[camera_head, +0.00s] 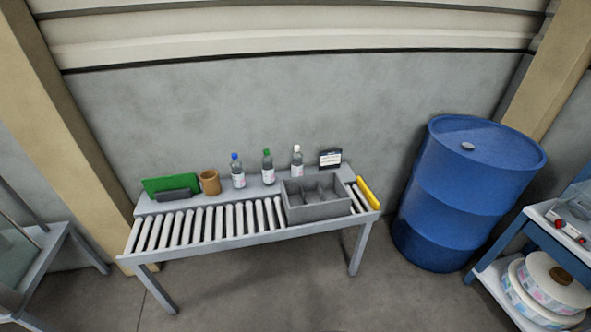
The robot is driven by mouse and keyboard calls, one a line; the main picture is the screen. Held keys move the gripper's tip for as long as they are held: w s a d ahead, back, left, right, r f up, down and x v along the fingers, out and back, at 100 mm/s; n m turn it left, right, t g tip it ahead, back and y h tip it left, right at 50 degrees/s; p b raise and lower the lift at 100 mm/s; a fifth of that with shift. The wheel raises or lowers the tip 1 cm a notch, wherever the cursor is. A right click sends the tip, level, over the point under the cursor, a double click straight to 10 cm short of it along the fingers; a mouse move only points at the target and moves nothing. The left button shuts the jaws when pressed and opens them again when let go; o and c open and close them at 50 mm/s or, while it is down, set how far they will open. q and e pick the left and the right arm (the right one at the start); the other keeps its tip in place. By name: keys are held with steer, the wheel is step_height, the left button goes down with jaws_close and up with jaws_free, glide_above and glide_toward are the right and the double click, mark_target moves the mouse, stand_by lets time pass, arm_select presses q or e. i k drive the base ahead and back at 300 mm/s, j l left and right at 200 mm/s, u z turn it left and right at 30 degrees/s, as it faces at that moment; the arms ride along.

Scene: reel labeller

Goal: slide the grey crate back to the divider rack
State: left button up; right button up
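The grey crate (318,211) sits on the right part of the roller conveyor table (200,244). It is open at the top, and dividers split its inside into compartments that look empty. I cannot tell for sure which thing is the divider rack; a small dark grey block (174,195) stands in front of a green panel (170,183) at the table's left back. Neither of my grippers shows in the head view.
Three bottles with blue (238,172), green (267,168) and white (297,163) caps, a brown cup (210,182) and a small dark box (330,158) line the back ledge. A yellow bar (368,193) edges the right end. A blue barrel (452,195) stands right. Rollers left of the crate are clear.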

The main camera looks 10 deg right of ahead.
mark_target(308, 198)
steer(key=i+l+u, duration=0.2)
steer(key=l, duration=0.55)
steer(key=i+l+u, duration=0.15)
steer(key=l, duration=0.6)
steer(key=l+u, duration=0.2)
steer(key=l, duration=0.55)
